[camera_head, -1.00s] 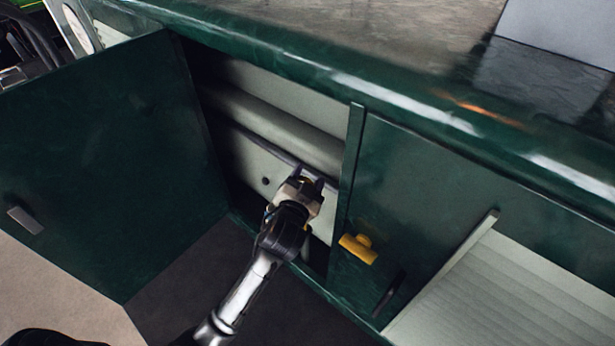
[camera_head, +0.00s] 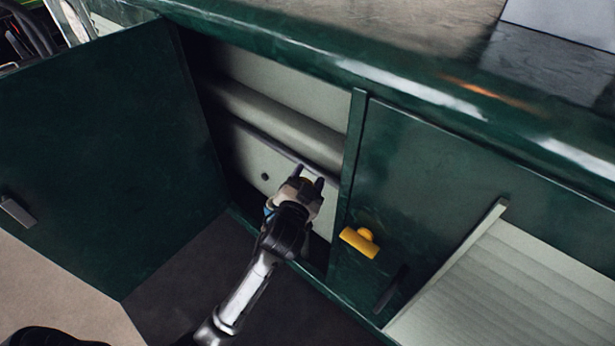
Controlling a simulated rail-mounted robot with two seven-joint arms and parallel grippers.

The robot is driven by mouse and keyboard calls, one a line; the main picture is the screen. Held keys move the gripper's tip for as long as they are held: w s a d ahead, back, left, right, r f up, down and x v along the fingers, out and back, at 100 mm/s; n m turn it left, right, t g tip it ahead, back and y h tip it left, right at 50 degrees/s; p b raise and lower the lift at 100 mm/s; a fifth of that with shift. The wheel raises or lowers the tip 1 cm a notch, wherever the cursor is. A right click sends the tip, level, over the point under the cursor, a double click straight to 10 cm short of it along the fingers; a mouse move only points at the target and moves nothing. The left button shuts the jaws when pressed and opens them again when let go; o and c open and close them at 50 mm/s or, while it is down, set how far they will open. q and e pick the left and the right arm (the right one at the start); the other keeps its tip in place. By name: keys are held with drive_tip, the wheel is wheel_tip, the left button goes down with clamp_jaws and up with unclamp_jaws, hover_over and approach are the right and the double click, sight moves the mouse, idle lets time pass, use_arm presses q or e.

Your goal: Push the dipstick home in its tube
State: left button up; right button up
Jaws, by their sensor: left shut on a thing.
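My left gripper (camera_head: 311,185) reaches inside the open green locker. It is shut on the dipstick, of which only a small yellowish bit (camera_head: 306,181) shows between the fingers. The fingers and wrist hide the rest of the dipstick and the tube's mouth, so I cannot tell how deep it sits. My right gripper is not in view.
The open green door (camera_head: 105,165) stands at the left. A grey horizontal pipe (camera_head: 275,122) crosses the locker's inside above my gripper. A closed green panel (camera_head: 425,190) with a yellow T-shaped handle (camera_head: 358,242) is at the right. A pale slatted panel (camera_head: 515,290) lies beyond it.

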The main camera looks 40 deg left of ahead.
use_arm(q)
drive_tip(key=shift+f+b, duration=5)
drive_tip(key=shift+f, duration=2.25)
drive_tip(key=o, duration=1.6)
drive_tip(key=shift+r, duration=0.15)
drive_tip(key=shift+r+p, duration=2.9)
drive_tip(key=shift+p, duration=0.2)
